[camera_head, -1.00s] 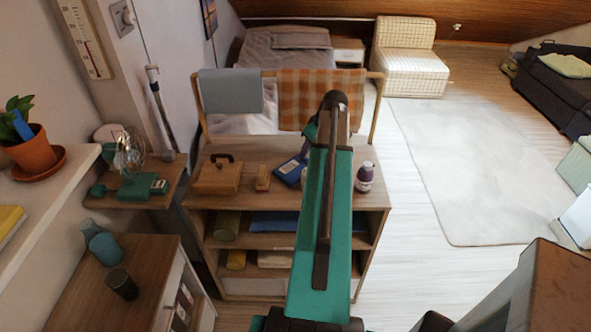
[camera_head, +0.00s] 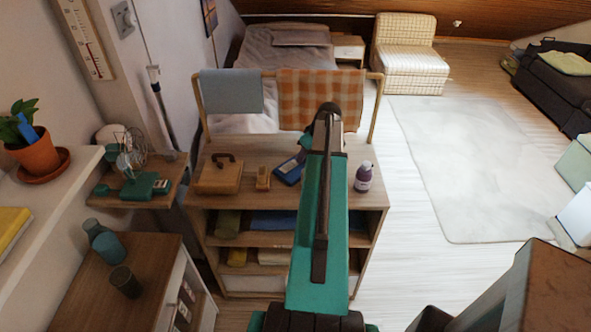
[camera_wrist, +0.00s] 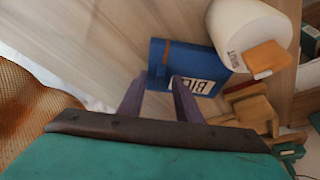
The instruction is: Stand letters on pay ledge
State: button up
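A blue flat piece (camera_head: 289,170) lies on top of the wooden cabinet (camera_head: 335,200), partly behind my arm. In the wrist view a blue piece (camera_wrist: 157,74) shows a white label with partly readable lettering, "BI…". It may be a letter or the same piece. My gripper (camera_wrist: 160,82) has two purple fingers spread apart, with their tips in front of the blue piece's lower edge. I see nothing clamped between them. Whether they touch it I cannot tell. A small wooden piece (camera_head: 263,177) stands left of the blue piece; whether it is the ledge is unclear.
A white cylinder (camera_wrist: 245,32) with an orange tab stands close beside the blue piece. A purple bottle (camera_head: 363,177) and a wooden box (camera_head: 218,175) stand on the cabinet. A rack with an orange checked towel (camera_head: 320,98) is behind.

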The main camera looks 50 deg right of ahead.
grip_shut()
jog(key=shift+r, duration=0.15)
notch_tip(320, 180, up, 10)
jog(key=b, duration=0.3)
dwell(0.9)
dwell(0.4)
